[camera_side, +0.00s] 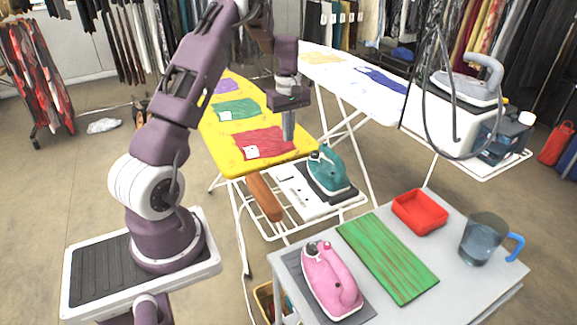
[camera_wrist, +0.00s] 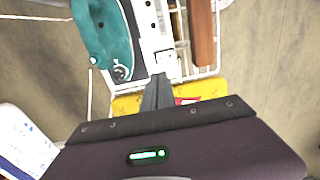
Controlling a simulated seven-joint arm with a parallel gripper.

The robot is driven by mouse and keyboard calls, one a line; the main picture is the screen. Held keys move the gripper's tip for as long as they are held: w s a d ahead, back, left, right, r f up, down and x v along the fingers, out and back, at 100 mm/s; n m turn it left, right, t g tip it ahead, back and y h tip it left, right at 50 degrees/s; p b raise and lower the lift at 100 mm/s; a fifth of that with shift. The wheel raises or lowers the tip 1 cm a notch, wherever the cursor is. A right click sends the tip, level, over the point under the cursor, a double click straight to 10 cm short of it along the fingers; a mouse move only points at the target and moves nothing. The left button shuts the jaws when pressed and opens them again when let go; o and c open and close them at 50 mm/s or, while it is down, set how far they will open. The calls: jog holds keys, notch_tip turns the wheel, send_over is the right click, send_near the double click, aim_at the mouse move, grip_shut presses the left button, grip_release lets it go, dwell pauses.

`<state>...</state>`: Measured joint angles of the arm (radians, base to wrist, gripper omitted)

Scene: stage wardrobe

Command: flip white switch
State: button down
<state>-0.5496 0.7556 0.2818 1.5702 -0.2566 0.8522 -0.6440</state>
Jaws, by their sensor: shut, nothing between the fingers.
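A white panel (camera_side: 297,190) with small dark marks lies on the iron rest at the near end of the yellow ironing board. The wrist view also shows the panel (camera_wrist: 150,28). A small white square fitting (camera_wrist: 166,62), which looks like the white switch, sits at the panel's end nearest the board; its position up or down cannot be told. My gripper (camera_side: 289,138) points down above the board's near end, over the red garment. It is shut and empty. In the wrist view its fingertips (camera_wrist: 163,77) appear just short of the square fitting; the height gap is unclear.
A teal iron (camera_side: 327,170) stands beside the panel on one side, and a brown wooden sleeve board (camera_side: 264,197) on the other. The red garment (camera_side: 264,142) lies beneath my gripper. A grey table (camera_side: 452,287) with a pink iron (camera_side: 331,280) stands nearby.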

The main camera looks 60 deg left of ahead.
aim_at(288, 173)
notch_tip(288, 173, down, 12)
jog(key=shift+f, duration=0.1)
dwell(0.4)
jog(key=shift+f, duration=0.1)
jog(key=shift+s, duration=0.1)
jog(key=shift+s+r, duration=0.25)
jog(key=shift+s, duration=0.4)
